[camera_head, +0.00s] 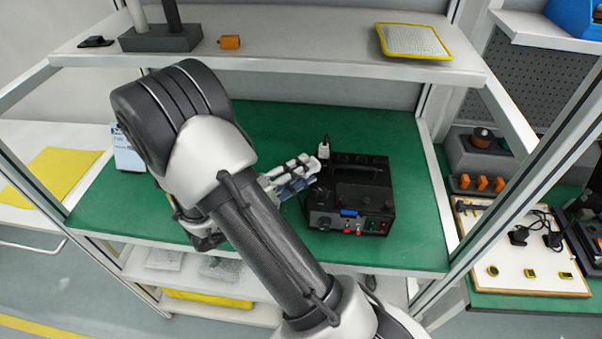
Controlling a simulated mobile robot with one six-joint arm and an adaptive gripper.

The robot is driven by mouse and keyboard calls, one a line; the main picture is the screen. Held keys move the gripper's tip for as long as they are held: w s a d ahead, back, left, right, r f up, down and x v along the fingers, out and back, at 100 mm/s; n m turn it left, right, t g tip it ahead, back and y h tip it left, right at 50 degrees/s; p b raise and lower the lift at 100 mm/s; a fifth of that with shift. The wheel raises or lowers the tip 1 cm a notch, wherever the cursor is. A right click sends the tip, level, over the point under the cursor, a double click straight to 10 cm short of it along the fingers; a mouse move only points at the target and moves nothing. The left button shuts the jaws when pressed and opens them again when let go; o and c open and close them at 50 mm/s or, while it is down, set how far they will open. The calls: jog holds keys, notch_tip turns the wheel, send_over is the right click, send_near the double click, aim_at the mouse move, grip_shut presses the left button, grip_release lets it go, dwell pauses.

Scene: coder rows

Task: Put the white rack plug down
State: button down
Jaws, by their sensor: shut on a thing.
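The white rack plug (324,152) stands upright with a short dark cable end on top. It is at the back left corner of a black boxy instrument (375,196) on the green mat. My gripper (314,164) reaches in from the left, its grey fingers shut on the white plug. The fingers hide the plug's lower part. I cannot tell whether the plug touches the instrument or is held just above or behind it.
The green bench mat (420,245) is clear right of the instrument. An upper shelf (300,52) overhangs the back, holding an orange block (230,42) and a yellow-edged tray (412,41). Shelf posts stand at both sides. A white board (520,255) with small parts lies at right.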

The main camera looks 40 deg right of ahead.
jog(key=shift+f, duration=0.1)
jog(key=shift+f, duration=0.5)
jog(key=c, duration=1.5)
grip_release()
jog(key=shift+c, duration=0.2)
jog(key=shift+r, duration=0.1)
